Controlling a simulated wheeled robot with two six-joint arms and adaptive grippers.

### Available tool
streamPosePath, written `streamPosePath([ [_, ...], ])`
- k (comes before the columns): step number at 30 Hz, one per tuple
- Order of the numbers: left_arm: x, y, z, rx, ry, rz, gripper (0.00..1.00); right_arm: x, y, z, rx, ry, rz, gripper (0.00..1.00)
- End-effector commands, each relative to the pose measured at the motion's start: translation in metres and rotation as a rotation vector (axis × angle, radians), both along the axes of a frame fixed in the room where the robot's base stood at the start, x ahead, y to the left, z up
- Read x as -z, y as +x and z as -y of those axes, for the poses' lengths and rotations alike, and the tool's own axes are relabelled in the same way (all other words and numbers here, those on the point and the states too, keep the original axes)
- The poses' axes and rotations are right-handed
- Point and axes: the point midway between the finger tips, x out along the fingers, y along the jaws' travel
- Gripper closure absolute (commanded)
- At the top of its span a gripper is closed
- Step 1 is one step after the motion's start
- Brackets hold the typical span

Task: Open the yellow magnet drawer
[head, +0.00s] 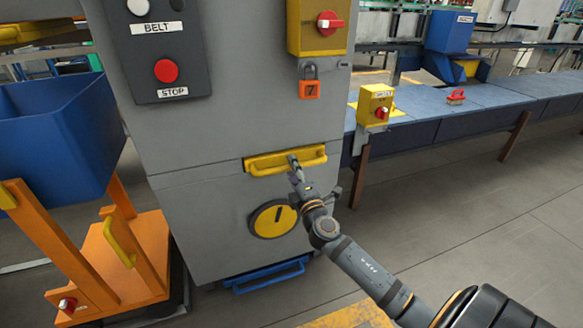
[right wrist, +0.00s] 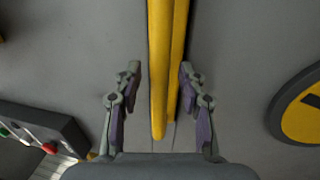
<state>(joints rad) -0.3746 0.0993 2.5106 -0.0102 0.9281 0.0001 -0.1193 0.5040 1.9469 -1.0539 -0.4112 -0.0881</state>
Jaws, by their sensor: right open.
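The yellow drawer handle (head: 262,164) is a horizontal bar on the front of the grey cabinet, above a round yellow dial. My right gripper (head: 292,162) is at the right part of this handle in the head view. In the right wrist view the yellow handle (right wrist: 158,100) runs upright between the two spread fingers of my right gripper (right wrist: 160,72). There is a gap on each side, and neither finger visibly touches it. Whether the fingertips reach past the bar is hard to tell. The drawer front looks flush with the cabinet. My left gripper is not in view.
The round yellow dial (head: 273,218) and a blue handle (head: 266,275) are below. A control panel with a red stop button (head: 167,71) and an orange padlock (head: 311,89) are above. An orange cart (head: 121,262) stands left; a blue conveyor (head: 480,108) runs right.

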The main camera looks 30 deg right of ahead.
Motion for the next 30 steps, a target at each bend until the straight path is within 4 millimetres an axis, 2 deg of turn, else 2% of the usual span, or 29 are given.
streamPosePath([
  [3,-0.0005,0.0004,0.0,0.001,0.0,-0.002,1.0,-0.0019,0.0076,0.0014,-0.001,0.0,0.001,0.59],
  [11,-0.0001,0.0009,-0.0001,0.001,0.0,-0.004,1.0,-0.0016,0.0086,0.0017,-0.001,0.0,0.0,0.59],
  [20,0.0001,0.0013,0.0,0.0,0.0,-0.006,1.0,-0.0015,0.0084,0.0016,-0.001,0.0,0.0,1.0],
  [30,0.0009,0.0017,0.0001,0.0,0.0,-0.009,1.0,-0.0011,0.0083,0.0017,-0.001,0.0,-0.001,1.0],
])
